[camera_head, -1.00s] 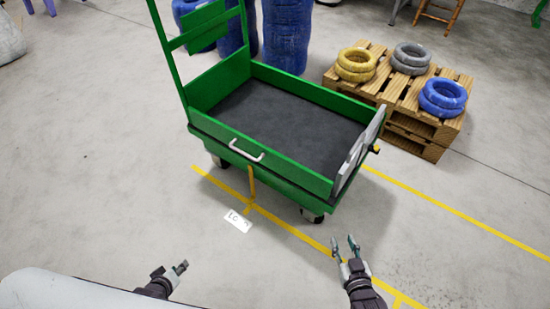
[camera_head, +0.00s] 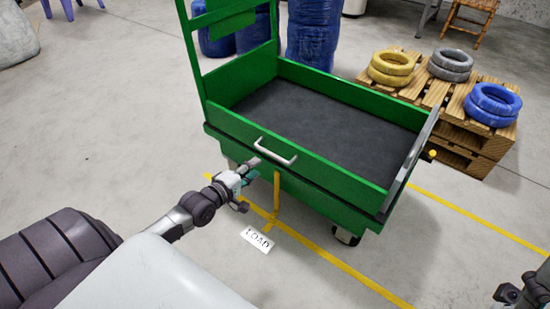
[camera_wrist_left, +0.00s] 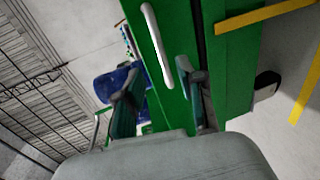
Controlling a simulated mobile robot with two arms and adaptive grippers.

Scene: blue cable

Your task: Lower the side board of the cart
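The green cart (camera_head: 225,75) stands ahead with its near side board (camera_head: 320,173) upright. A pale handle (camera_head: 276,151) is fixed on that board's outer face. My left gripper (camera_head: 250,170) is just left of the handle, close to the board. In the left wrist view, my left gripper (camera_wrist_left: 160,95) has its two fingers spread apart, with the handle (camera_wrist_left: 157,45) beyond the fingertips and nothing between them. My right gripper (camera_head: 518,293) is partly in view at the lower right edge, away from the cart; its fingers are not clear.
A wooden pallet stack (camera_head: 450,120) with yellow, grey and blue coils stands right of the cart. Blue wrapped rolls (camera_head: 314,35) stand behind it. A grey end board (camera_head: 410,160) closes the cart's right end. Yellow lines and a LOAD label (camera_head: 257,239) mark the open floor.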

